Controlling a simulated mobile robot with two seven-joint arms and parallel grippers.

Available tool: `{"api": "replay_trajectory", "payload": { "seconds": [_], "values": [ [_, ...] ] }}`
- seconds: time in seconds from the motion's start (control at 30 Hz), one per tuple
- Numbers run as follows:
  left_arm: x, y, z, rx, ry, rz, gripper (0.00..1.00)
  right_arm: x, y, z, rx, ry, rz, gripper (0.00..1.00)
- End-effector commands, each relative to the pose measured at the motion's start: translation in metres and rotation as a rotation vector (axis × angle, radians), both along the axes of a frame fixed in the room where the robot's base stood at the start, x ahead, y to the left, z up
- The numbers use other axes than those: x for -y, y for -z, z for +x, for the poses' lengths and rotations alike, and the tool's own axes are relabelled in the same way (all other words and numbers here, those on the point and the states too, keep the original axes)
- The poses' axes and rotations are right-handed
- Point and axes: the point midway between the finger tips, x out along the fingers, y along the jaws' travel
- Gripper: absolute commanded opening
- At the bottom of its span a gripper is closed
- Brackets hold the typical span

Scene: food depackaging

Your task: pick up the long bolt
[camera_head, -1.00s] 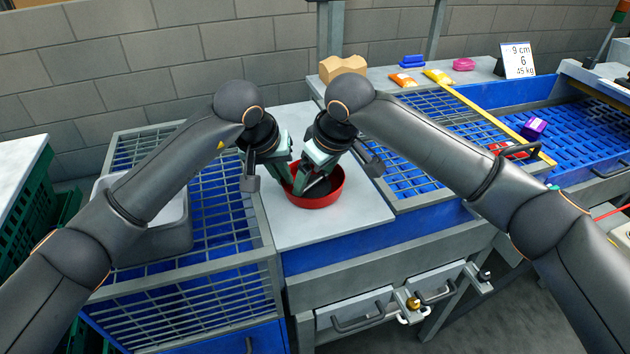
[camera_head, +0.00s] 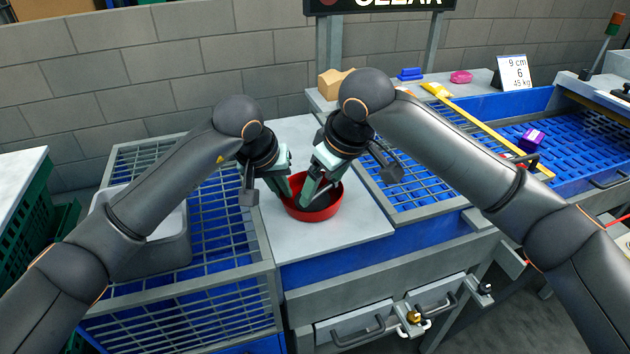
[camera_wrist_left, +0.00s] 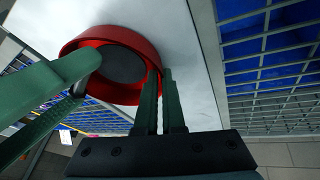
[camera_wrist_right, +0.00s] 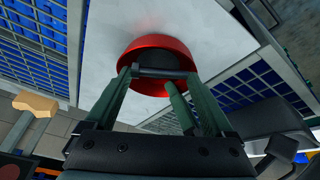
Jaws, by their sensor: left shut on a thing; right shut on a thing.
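A round red bowl (camera_head: 322,212) with a dark inside stands on the pale worktop; it also shows in the left wrist view (camera_wrist_left: 108,37) and the right wrist view (camera_wrist_right: 152,45). My left gripper (camera_head: 284,194) is shut on the bowl's rim, with one finger on each side of the wall in the left wrist view (camera_wrist_left: 159,78). My right gripper (camera_head: 308,200) is over the bowl. In the right wrist view a dark rod, seemingly the long bolt (camera_wrist_right: 162,73), spans crosswise between its fingertips.
Blue grid-covered bays flank the worktop (camera_head: 355,232). A grey bin (camera_head: 160,250) stands on the left grid. A tan block (camera_head: 332,82), a yellow packet (camera_head: 437,90) and a pink item (camera_head: 461,77) lie at the back. A purple package (camera_head: 531,138) lies in the right blue bay.

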Motion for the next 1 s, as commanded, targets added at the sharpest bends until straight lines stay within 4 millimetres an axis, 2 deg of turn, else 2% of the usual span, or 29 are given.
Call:
{"api": "replay_trajectory", "payload": {
  "seconds": [0.4, 0.6, 0.8, 1.0],
  "values": [
    [0.000, 0.001, 0.000, -0.002, 0.000, 0.000, 0.00, 0.053, 0.000, -0.078, 0.001, 0.000, 0.000, 0.31],
    [0.001, 0.001, 0.000, -0.002, 0.001, -0.001, 0.00, 0.071, 0.000, -0.106, 0.000, 0.001, 0.000, 0.31],
    [0.001, 0.001, 0.000, -0.002, 0.001, -0.001, 0.00, 0.081, 0.000, -0.122, 0.000, 0.002, 0.001, 0.31],
    [0.001, 0.001, 0.000, -0.002, 0.001, -0.001, 0.00, 0.083, 0.000, -0.126, 0.000, 0.001, 0.001, 0.31]
  ]
}}
